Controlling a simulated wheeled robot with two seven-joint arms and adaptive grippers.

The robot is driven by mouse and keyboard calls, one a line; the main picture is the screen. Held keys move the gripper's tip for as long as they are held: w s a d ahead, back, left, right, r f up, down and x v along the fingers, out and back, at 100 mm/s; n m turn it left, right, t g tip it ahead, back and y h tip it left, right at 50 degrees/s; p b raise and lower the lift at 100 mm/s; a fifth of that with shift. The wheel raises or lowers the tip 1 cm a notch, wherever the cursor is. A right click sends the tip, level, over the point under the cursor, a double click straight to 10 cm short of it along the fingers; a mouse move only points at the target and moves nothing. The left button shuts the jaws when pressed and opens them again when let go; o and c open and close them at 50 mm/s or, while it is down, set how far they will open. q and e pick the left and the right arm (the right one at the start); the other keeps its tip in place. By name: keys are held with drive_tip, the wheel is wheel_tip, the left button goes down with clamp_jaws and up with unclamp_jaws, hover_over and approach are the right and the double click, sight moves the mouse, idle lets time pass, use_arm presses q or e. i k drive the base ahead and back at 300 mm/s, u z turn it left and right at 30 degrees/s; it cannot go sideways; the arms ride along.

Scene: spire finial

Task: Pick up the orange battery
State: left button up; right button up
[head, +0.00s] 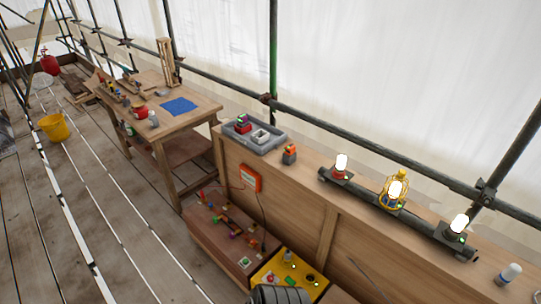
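A small block with an orange top and a dark grey body (289,154), which looks like the orange battery, stands upright on the long wooden ledge (315,170). It is just right of a grey tray (255,150) and apart from it. Nothing covers it. Neither of my grippers can be made out in the head view. A dark ribbed rounded part at the bottom edge may be mine, but no fingers show.
The tray holds a dark block with red and green (243,123) and a light fitting. Lit lamps (341,163) sit on a dark pipe to the right. An orange box (250,178) is on the ledge's front. A workbench (190,118) and yellow bucket (54,128) stand left.

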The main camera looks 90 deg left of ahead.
sight(289, 157)
drive_tip(key=u, duration=2.05)
